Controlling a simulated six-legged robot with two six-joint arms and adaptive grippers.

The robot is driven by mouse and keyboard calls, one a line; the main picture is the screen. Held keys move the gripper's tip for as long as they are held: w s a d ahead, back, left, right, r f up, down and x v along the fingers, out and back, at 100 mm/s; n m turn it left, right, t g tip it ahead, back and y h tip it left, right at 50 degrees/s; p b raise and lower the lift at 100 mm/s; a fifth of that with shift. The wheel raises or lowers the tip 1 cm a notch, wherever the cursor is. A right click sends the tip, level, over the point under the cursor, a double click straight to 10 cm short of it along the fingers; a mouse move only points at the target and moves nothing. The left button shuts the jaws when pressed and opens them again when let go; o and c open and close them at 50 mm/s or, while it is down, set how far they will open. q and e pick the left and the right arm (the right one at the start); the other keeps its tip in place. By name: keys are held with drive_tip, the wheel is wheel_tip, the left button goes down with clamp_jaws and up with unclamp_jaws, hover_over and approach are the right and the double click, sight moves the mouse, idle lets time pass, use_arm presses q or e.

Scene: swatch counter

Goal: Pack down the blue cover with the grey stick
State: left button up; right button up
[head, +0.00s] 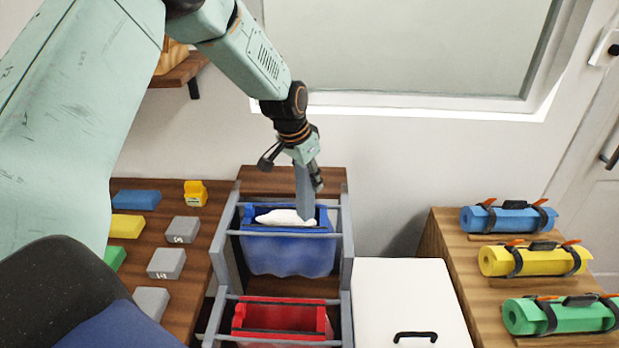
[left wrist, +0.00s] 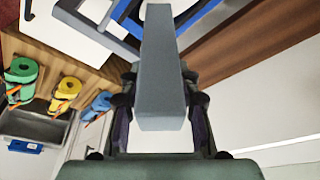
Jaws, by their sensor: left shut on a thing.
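My left gripper (head: 306,172) is shut on the grey stick (head: 304,198), which points down into the blue cover (head: 290,254). The blue cover hangs in a grey frame, with its mouth open upward and something white inside. The stick's lower end reaches the white stuff at the cover's right side; whether it touches is hard to tell. In the left wrist view the grey stick (left wrist: 160,75) runs up between the fingers, and a strip of the blue cover's rim (left wrist: 212,16) shows behind it. My right gripper is not in view.
A red cover (head: 283,318) hangs in a second frame nearer me. Blue, yellow and green blocks and grey blocks (head: 166,263) lie on the left counter. A white lidded box (head: 405,290) stands right. Rolled blue, yellow (head: 530,260) and green mats lie on the right counter.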

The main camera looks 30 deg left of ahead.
use_arm(q)
drive_tip(key=shift+r+p, duration=2.75)
drive_tip(key=shift+r, duration=0.6)
drive_tip(key=shift+f, duration=0.1)
